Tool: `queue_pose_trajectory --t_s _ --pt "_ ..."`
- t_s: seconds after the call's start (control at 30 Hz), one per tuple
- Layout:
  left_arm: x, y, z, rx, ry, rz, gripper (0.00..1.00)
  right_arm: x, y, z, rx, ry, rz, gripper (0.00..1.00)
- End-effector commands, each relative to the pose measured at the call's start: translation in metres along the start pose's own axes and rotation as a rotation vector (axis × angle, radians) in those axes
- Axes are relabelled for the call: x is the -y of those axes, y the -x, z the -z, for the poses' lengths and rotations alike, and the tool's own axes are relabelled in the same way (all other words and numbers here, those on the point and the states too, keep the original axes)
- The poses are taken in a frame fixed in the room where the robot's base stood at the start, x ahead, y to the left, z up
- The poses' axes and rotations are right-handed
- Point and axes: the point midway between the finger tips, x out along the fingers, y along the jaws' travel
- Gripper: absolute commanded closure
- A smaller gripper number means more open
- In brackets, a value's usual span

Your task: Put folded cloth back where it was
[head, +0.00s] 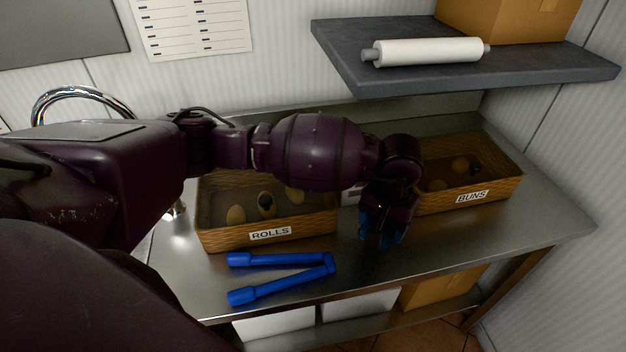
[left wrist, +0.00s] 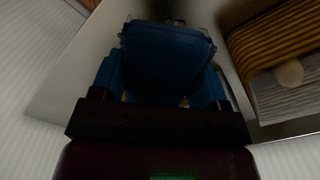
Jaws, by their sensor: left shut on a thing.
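My left gripper (head: 384,236) is over the steel counter, in front of the gap between the two baskets. It is shut on a dark blue folded cloth (left wrist: 166,58), which fills the space between the fingers in the left wrist view. In the head view the cloth is hard to tell from the blue fingers. Whether the cloth touches the counter cannot be told. My right gripper is not in view.
The ROLLS basket (head: 216,241) stands left of the gripper, the BUNS basket (head: 500,187) right. Blue tongs (head: 285,278) lie open on the counter (head: 440,245) at front. A dark shelf (head: 400,80) with a white roll (head: 428,51) and a cardboard box (head: 505,18) hangs above.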

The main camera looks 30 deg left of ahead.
Motion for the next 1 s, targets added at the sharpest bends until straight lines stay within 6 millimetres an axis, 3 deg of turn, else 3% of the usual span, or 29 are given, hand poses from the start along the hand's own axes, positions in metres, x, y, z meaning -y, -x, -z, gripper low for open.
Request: queue_pose_trajectory --t_s 0.17,0.6,1.0 --pt "0.015 0.013 -0.006 0.006 0.011 -0.013 0.58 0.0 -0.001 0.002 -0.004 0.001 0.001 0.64" --pt "0.099 0.051 -0.023 0.0 0.111 -0.005 0.58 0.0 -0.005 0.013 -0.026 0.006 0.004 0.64" --pt "0.175 0.067 0.031 -0.003 0.294 0.006 0.58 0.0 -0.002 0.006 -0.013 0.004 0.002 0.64"
